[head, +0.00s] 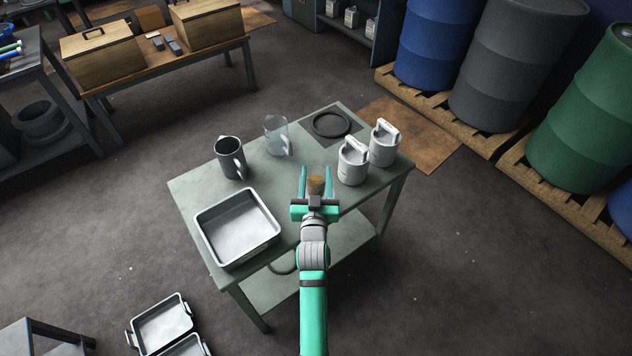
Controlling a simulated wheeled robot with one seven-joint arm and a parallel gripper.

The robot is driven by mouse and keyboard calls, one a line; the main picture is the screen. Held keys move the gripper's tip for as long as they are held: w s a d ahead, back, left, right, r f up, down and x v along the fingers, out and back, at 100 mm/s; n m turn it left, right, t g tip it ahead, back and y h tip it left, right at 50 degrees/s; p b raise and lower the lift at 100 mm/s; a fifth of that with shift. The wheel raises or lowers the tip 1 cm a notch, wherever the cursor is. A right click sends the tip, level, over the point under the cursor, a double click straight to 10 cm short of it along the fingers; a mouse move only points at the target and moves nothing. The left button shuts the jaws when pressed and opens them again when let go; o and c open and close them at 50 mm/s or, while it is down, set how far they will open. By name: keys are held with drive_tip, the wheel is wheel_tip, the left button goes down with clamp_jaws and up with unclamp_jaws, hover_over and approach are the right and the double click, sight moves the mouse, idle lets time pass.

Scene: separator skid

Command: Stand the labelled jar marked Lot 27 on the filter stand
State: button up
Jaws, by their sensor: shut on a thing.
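My gripper (316,173) is over the middle of the green-grey table, its two green fingers on either side of a small brown jar (316,186) and shut on it. The jar looks upright, its lower part hidden by the gripper body. No label or lot mark can be read on it. A flat dark ring (332,124), which looks like the filter stand, lies at the far edge of the table, beyond the gripper and slightly right. Nothing stands on it. The jar is apart from it.
On the table (195,184) stand a dark jug (229,158), a clear jug (276,137), two white lidded cans (353,162) right of the gripper, and an empty grey tray (237,228) at the front left. Drums (515,65) on pallets stand at right.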

sight(316, 189)
drive_tip(key=shift+f, duration=1.6)
drive_tip(key=shift+f, duration=0.1)
drive_tip(key=o, duration=1.3)
drive_tip(key=shift+c, duration=0.2)
drive_tip(key=s+f+g, duration=0.1)
drive_tip(key=s+f, duration=0.1)
drive_tip(key=s, duration=1.3)
drive_tip(key=s+f, duration=0.2)
drive_tip(key=s, duration=1.3)
drive_tip(key=s+r, duration=0.2)
drive_tip(key=s, duration=0.7)
drive_tip(key=s+r+g, duration=0.1)
drive_tip(key=s+r, duration=0.2)
drive_tip(key=s, duration=0.6)
drive_tip(key=shift+r+g, duration=0.3)
